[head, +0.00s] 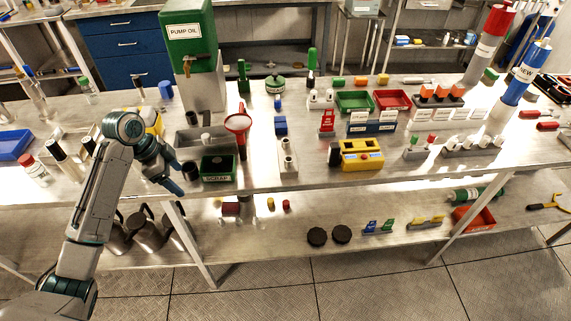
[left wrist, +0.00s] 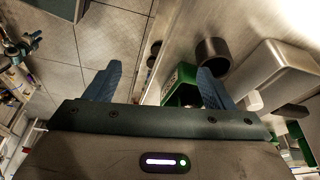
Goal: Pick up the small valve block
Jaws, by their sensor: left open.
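A small pale metal block with round ports (head: 288,158) stands upright near the front edge of the bench, right of the scrap bin. It may be the small valve block, but I cannot tell for sure. My left gripper (head: 176,187) is at the bench's front edge, left of the scrap bin and well apart from that block. In the left wrist view its two blue fingers (left wrist: 158,85) are spread with nothing between them. The block cannot be made out in the left wrist view. My right gripper is not in view.
A green scrap bin (head: 217,172) stands near the left gripper, with a dark cup (head: 190,170) beside it. A grey tray (head: 191,137) is behind. A red magnifier (head: 238,124) and a yellow unit (head: 362,157) flank the block. Bare bench lies in front of the small parts.

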